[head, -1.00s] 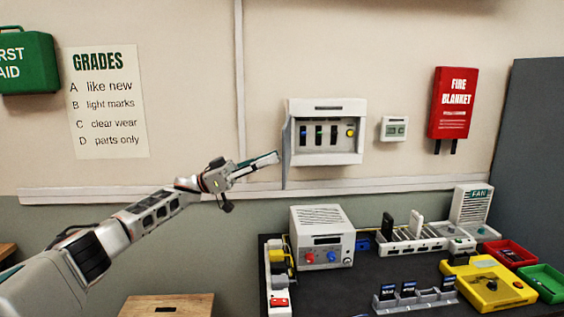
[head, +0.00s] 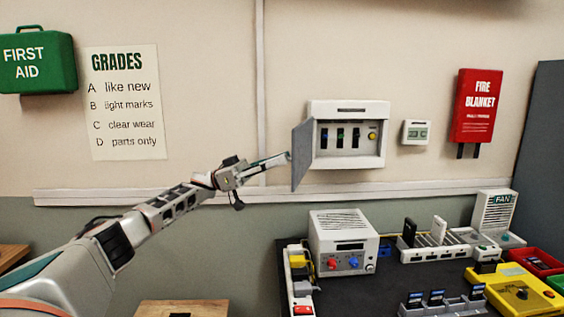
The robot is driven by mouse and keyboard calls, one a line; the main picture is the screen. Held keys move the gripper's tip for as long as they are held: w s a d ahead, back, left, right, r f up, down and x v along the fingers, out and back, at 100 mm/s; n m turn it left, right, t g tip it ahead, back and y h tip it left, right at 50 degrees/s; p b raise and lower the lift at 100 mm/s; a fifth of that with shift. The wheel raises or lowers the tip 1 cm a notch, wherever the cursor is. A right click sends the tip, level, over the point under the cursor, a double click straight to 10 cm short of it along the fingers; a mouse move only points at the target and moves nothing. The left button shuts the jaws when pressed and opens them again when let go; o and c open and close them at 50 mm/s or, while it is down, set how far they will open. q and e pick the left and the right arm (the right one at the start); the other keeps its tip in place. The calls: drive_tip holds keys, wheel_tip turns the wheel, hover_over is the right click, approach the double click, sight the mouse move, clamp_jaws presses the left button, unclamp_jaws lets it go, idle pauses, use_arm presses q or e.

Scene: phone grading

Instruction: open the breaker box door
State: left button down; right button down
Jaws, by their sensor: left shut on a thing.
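The breaker box (head: 348,108) is a white box on the wall. Its grey door (head: 302,155) stands swung out on the left side, and the inside shows several dark switches and a yellow round button. My left gripper (head: 288,157) is at the door's outer edge, left of the box. It is shut on the door, though its fingertips are small here and their exact hold is hard to see. My right gripper is not in view.
Below the box is a dark bench (head: 390,277) with a white power unit (head: 343,243), a fan unit (head: 495,212), a phone rack (head: 440,303) and a yellow fixture (head: 515,287). A fire blanket (head: 476,105) and a small thermostat (head: 416,132) hang to the right.

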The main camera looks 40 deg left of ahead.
use_arm(q)
drive_tip(key=shift+f, duration=0.1)
drive_tip(key=c, duration=1.9)
unclamp_jaws()
drive_tip(key=v, duration=1.2)
